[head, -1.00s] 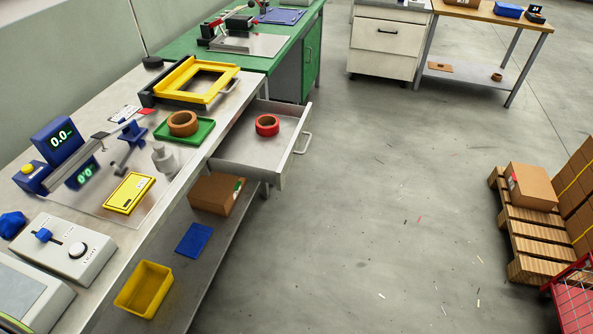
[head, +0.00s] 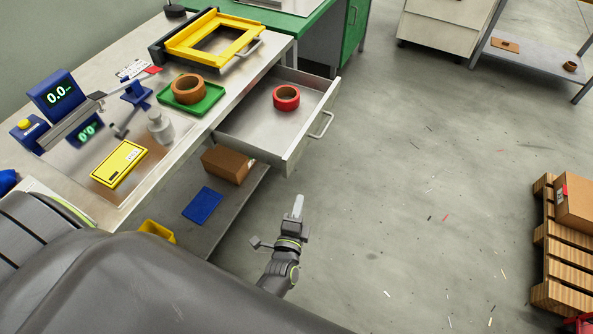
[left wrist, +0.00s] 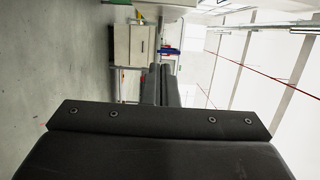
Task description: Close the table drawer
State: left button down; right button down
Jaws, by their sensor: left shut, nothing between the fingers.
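The table drawer (head: 258,137) is pulled out from the right side of the workbench in the head view. Its front panel with a bar handle (head: 321,124) faces the open floor. A red tape roll (head: 286,98) lies inside it. My left gripper (head: 298,207) is shut and empty, below and apart from the drawer front, over the floor. The left wrist view shows its dark fingers (left wrist: 161,85) together, pointing toward a distant cabinet. My right gripper is not in view.
The workbench (head: 214,115) holds a green tray (head: 208,103) with a brown tape roll, a yellow frame (head: 213,42) and a scale display. A cardboard box (head: 226,164) sits on the lower shelf. The floor (head: 415,190) right of the drawer is clear up to a pallet (head: 562,250).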

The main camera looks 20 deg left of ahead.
pick_arm(q)
jog(key=w+a+b, duration=0.4)
jog(key=w+a, duration=0.2)
jog(key=w, duration=0.2)
jog(key=shift+w, duration=0.4)
